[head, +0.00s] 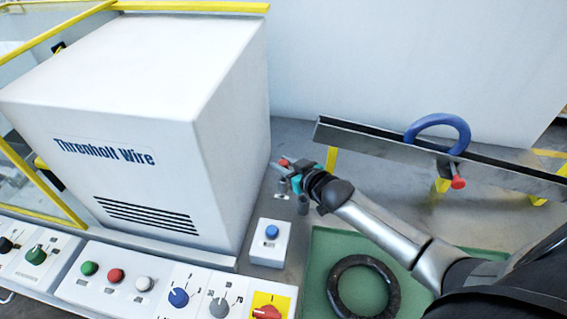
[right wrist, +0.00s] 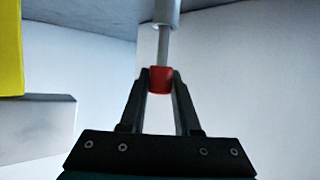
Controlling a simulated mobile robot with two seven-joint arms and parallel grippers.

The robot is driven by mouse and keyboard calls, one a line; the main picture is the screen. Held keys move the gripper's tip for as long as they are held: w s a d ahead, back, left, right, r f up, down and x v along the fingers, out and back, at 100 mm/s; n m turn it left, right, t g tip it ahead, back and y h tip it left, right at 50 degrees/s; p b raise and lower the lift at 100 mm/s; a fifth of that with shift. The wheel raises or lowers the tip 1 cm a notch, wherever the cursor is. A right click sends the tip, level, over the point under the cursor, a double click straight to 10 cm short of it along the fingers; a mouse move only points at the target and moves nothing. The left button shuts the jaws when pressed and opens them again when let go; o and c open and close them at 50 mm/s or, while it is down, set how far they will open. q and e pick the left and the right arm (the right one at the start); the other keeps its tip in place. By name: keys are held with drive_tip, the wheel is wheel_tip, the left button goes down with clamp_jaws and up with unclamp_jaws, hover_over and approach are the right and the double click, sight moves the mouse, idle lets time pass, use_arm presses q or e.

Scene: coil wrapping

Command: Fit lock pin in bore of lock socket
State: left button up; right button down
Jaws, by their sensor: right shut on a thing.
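My right gripper (head: 290,170) is at the right side of the white machine, low over the grey deck. In the right wrist view its two fingers (right wrist: 161,83) are shut on the red head of the lock pin (right wrist: 160,80). The pin's grey shaft points away from the fingers, up the picture. The shaft's far end meets a pale grey cylinder (right wrist: 166,12), which looks like the lock socket. I cannot tell how deep the shaft sits in its bore. The red pin head also shows small in the head view (head: 284,162). My left gripper is out of view.
The white machine housing (head: 130,110) stands close left of my gripper. A box with a blue button (head: 270,243) stands nearby. A rail (head: 380,144) carries a blue ring (head: 461,132) and a red-ended part (head: 458,183). A dark ring (head: 334,290) lies in a green tray (head: 317,245).

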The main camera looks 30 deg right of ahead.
sight(284, 181)
drive_tip(key=shift+f+b, duration=1.3)
drive_tip(key=shift+f, duration=0.5)
drive_tip(key=c, duration=0.5)
unclamp_jaws()
drive_tip(key=shift+c, duration=0.2)
drive_tip(key=shift+s, duration=0.1)
drive_tip(key=p+v, duration=0.4)
drive_tip(key=v, duration=1.1)
drive_tip(key=shift+f, duration=0.1)
drive_tip(key=shift+s, duration=0.1)
